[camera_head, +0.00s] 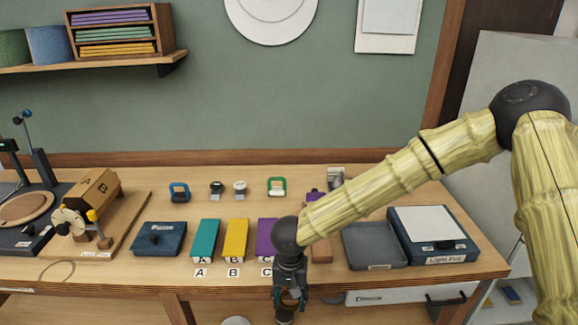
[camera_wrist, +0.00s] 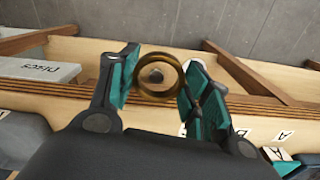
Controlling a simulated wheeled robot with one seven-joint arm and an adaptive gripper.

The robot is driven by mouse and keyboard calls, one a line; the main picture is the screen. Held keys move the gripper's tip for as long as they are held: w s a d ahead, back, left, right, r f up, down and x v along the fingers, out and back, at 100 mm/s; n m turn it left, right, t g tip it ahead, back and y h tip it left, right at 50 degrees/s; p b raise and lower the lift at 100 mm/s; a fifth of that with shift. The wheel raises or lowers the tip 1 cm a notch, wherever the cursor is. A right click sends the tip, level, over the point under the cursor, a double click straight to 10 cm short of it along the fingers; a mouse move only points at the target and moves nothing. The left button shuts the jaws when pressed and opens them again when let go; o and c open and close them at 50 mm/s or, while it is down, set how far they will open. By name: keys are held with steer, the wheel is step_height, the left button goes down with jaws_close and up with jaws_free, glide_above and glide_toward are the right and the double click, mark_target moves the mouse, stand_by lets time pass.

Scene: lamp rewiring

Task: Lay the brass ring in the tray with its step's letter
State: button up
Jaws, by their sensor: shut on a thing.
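My gripper (camera_head: 289,299) hangs in front of the table's front edge, below the purple tray. In the wrist view its teal-padded fingers (camera_wrist: 160,82) are shut on the brass ring (camera_wrist: 155,97), which stands upright between them. The teal tray (camera_head: 207,236) bears the letter A, the yellow tray (camera_head: 237,235) B and the purple tray (camera_head: 266,236) C. They lie side by side, with letter cards before them. My arm hides part of the table right of the purple tray. I cannot read which letter belongs to the ring's step.
A blue box marked Pause (camera_head: 158,239) stands left of the trays. A grey tray (camera_head: 373,247) and a light pad (camera_head: 435,230) lie at the right. Small coloured items stand behind the trays.

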steer(key=d+f, duration=0.3)
steer(key=d, duration=0.5)
steer(key=d+f+n+b, duration=0.1)
steer(key=d+f, duration=0.2)
steer(key=d, duration=0.6)
steer(key=shift+w+d+f+n, duration=0.2)
steer(key=shift+w+f+n, duration=0.1)
steer(key=shift+w+f, duration=0.05)
